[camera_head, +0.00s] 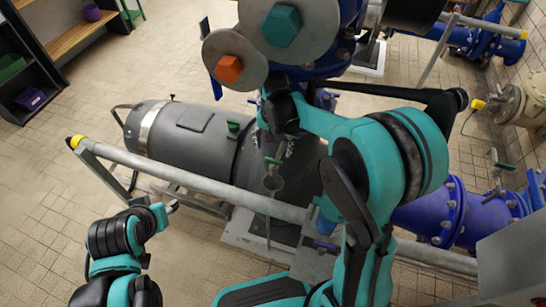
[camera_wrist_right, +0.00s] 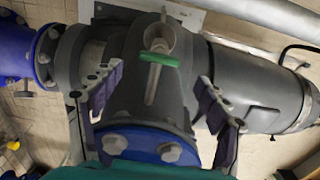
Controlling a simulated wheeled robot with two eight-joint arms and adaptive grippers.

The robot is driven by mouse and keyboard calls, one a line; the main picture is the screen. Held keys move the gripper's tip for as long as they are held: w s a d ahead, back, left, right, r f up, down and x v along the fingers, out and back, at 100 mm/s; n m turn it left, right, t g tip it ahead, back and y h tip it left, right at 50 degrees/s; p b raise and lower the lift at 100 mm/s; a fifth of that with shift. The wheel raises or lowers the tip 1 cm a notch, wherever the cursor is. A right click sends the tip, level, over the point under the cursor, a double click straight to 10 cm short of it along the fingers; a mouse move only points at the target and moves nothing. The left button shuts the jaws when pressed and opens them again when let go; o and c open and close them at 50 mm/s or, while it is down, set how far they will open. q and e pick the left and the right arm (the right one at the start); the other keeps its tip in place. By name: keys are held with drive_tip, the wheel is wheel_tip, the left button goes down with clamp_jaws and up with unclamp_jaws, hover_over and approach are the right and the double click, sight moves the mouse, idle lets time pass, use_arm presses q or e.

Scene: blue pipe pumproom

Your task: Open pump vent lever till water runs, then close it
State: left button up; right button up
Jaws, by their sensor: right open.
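The pump vent lever (camera_wrist_right: 160,60) is a small green handle on a thin pale stem, just before a round metal cup (camera_wrist_right: 160,38) in the right wrist view. In the head view the green lever (camera_head: 272,160) shows above the cup (camera_head: 273,180). My right gripper (camera_wrist_right: 160,88) is open, with its purple-grey fingers spread to either side of the stem and lever and apart from them. In the head view the right gripper (camera_head: 280,143) is partly hidden by its own wrist. No running water shows. My left gripper (camera_head: 169,207) is at the lower left, away from the pump; its jaws are too small to read.
The grey pump motor (camera_head: 180,130) lies behind a long grey rail (camera_head: 200,182) with a yellow end. Blue flanged pipes (camera_head: 455,212) run to the right. A large blue valve with grey discs (camera_head: 234,58) stands at the top. Tiled floor is free at the left.

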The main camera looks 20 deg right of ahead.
sight(273, 160)
wheel_tip(273, 160, down, 6)
drive_tip(key=shift+r+b, duration=0.1)
drive_tip(key=shift+b, duration=0.9)
drive_tip(key=c, duration=1.2)
